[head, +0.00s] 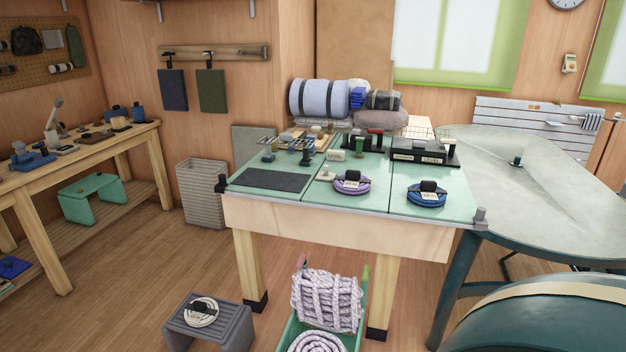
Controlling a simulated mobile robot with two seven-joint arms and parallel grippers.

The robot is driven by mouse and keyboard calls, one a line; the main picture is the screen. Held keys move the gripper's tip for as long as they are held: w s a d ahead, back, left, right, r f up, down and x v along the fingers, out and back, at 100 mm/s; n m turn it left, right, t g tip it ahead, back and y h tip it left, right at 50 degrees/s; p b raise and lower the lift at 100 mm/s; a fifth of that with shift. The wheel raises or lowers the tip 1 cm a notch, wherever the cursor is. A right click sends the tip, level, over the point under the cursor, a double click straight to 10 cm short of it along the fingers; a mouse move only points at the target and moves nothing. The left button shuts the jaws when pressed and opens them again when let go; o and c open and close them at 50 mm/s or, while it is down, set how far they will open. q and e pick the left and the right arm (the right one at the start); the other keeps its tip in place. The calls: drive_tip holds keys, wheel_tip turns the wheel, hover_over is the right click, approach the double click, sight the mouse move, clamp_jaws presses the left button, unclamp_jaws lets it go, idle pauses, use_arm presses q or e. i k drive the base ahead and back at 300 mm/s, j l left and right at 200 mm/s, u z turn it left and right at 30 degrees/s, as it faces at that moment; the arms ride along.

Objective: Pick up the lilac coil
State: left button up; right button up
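The lilac coil (339,185) lies on the green top of the table (388,207), near its front edge and about the middle of its width. It is a round bundle of rope with a black strap and a pale label on it. A blue coil (427,201) of similar form lies to its right, apart from it. Neither of my grippers shows in the head view.
A dark mat (273,180) lies left of the lilac coil. Black holders (425,151) and small tools stand behind. A green crate (291,331) with thick pale rope and a grey stool (235,318) with a white coil stand on the floor in front.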

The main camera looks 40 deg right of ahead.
sight(351, 183)
drive_tip(key=l+u, duration=0.3)
drive_tip(key=l, duration=0.25)
drive_tip(key=k+l+u, duration=0.1)
drive_tip(key=l+u, duration=0.15)
drive_tip(key=l, duration=0.25)
drive_tip(key=k+l+u, duration=0.1)
drive_tip(key=l, duration=0.25)
drive_tip(key=l+u, duration=0.15)
drive_tip(key=l, duration=0.2)
drive_tip(key=k+l+u, duration=0.1)
drive_tip(key=l, duration=0.25)
drive_tip(key=k+l, duration=0.15)
drive_tip(key=l, duration=0.2)
drive_tip(key=k+l, duration=0.15)
drive_tip(key=l, duration=0.2)
drive_tip(key=k+l+u, duration=0.1)
drive_tip(key=l, duration=0.25)
